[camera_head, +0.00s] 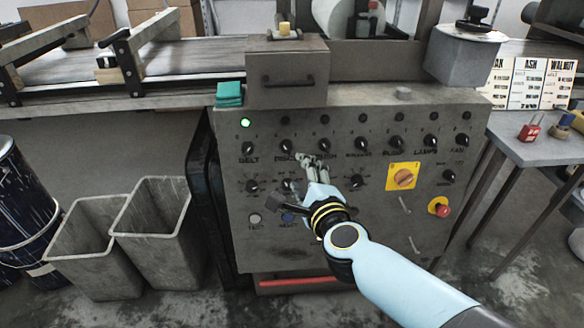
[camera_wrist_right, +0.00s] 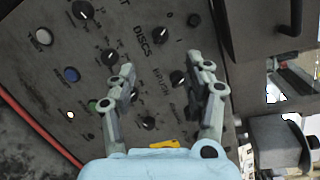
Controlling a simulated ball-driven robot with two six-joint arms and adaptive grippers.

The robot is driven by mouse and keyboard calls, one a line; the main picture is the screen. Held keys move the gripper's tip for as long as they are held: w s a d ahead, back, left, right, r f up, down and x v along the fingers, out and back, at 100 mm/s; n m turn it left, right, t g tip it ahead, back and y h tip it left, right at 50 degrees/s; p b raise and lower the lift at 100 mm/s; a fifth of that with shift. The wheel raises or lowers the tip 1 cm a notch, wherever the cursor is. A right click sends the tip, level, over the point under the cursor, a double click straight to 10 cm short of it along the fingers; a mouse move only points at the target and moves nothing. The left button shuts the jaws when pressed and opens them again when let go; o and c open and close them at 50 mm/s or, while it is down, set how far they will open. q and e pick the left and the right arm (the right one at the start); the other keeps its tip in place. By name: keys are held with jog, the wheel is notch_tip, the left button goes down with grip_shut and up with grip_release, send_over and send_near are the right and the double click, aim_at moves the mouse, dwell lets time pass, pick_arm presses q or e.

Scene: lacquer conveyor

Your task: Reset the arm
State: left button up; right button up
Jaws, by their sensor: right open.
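My right arm comes in from the lower right of the head view, and its gripper (camera_head: 312,163) is in front of the grey control panel (camera_head: 340,240), near the DISCS knob area. In the right wrist view the two fingers of my right gripper (camera_wrist_right: 164,85) stand wide apart with nothing between them. Panel knobs and the word DISCS show beyond them. I cannot tell whether a fingertip touches the panel. A blue button (camera_wrist_right: 71,74) and a pale button (camera_wrist_right: 43,36) show at the left of the wrist view. My left gripper is not in view.
A green lamp (camera_head: 245,122) is lit at the panel's upper left. A yellow-plated orange switch (camera_head: 403,177) and a red stop button (camera_head: 441,210) are at its right. Grey bins (camera_head: 150,215) stand at left. A side table (camera_head: 520,150) holds a red padlock (camera_head: 531,128).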

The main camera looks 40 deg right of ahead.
jog(key=s+a+f+n+g+y, duration=0.1)
jog(key=s+f+n+g+y, duration=0.15)
jog(key=s+f+n, duration=0.7)
jog(key=s+a+f+n+g+y, duration=0.15)
jog(key=s+f+n+g, duration=0.3)
jog(key=s+f, duration=0.9)
jog(key=s+f+n+g, duration=0.3)
jog(key=s+f+n, duration=0.3)
jog(key=s, duration=0.4)
jog(key=s+d+f+n+g, duration=0.1)
jog(key=s+f+n+g, duration=0.3)
jog(key=s+f+n, duration=0.3)
jog(key=s+f, duration=0.1)
jog(key=s, duration=0.3)
jog(key=shift+s+d+y, duration=0.15)
jog(key=shift+s+y, duration=0.05)
jog(key=shift+y, duration=0.2)
